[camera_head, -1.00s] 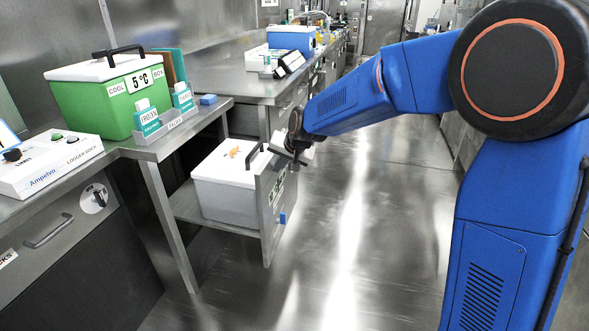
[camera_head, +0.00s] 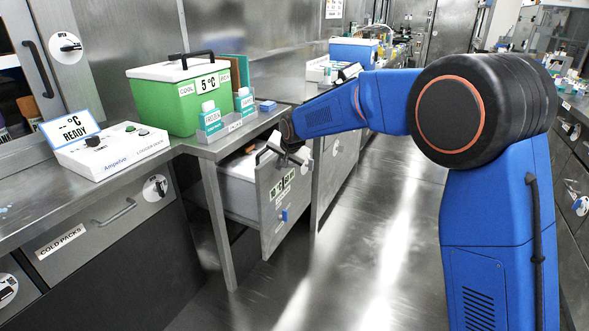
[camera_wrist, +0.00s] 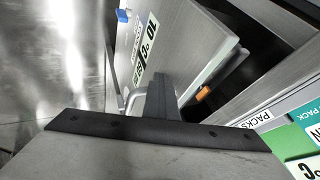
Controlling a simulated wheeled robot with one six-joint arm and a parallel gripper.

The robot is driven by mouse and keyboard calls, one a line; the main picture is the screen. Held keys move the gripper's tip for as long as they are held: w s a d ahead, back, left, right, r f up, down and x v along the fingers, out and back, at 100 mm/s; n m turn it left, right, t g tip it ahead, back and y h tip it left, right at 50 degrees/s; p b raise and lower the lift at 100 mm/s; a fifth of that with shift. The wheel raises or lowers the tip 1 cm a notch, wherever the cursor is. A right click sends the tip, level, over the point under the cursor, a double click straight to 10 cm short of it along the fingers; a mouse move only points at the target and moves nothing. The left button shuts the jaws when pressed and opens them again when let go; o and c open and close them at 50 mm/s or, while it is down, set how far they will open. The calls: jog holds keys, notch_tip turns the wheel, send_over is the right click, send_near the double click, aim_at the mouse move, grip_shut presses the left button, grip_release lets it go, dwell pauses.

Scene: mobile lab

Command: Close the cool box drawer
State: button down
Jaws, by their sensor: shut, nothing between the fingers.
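The cool box drawer (camera_head: 272,217) is a grey metal drawer under the counter, standing partly open. Its front carries a white label and a blue tab. Inside it sits a pale box with a white lid (camera_head: 240,167), partly under the counter top. My gripper (camera_head: 292,158) is shut and empty at the top of the drawer front. In the wrist view my gripper (camera_wrist: 160,97) is beside the drawer front (camera_wrist: 180,45), close to its pale handle (camera_wrist: 133,102); I cannot tell whether they touch. An orange mark (camera_wrist: 203,93) shows behind the front.
A green cool box (camera_head: 178,105) with a 5 °C sign stands on the counter, beside bottles in a holder (camera_head: 225,126). A white logger dock (camera_head: 112,150) and a READY display (camera_head: 70,128) are left of it. A shut COLD PACKS drawer (camera_head: 110,222) is below. The aisle floor (camera_head: 350,250) is clear.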

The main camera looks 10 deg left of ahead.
send_over(249, 173)
jog(key=shift+w+a, duration=0.15)
dwell(0.4)
dwell(0.4)
